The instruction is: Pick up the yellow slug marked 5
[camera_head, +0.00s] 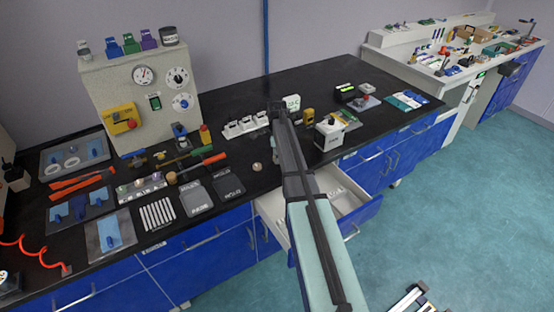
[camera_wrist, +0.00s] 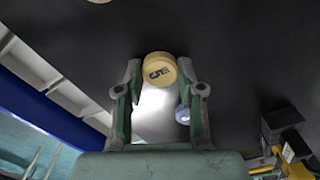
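The yellow slug marked 5 (camera_wrist: 160,68) shows in the wrist view, its dark number facing the camera. It sits between the fingertips of my gripper (camera_wrist: 160,78), with a finger close along each side. I cannot tell whether the fingers press on it or stand just clear, or whether it rests on the black worktop.
A small tan round piece (camera_head: 257,167) lies on the black bench. A white drawer (camera_head: 345,196) stands open at the front. Dark plates (camera_head: 228,187) and tools lie to the left. A white box (camera_head: 329,134) stands right of my arm.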

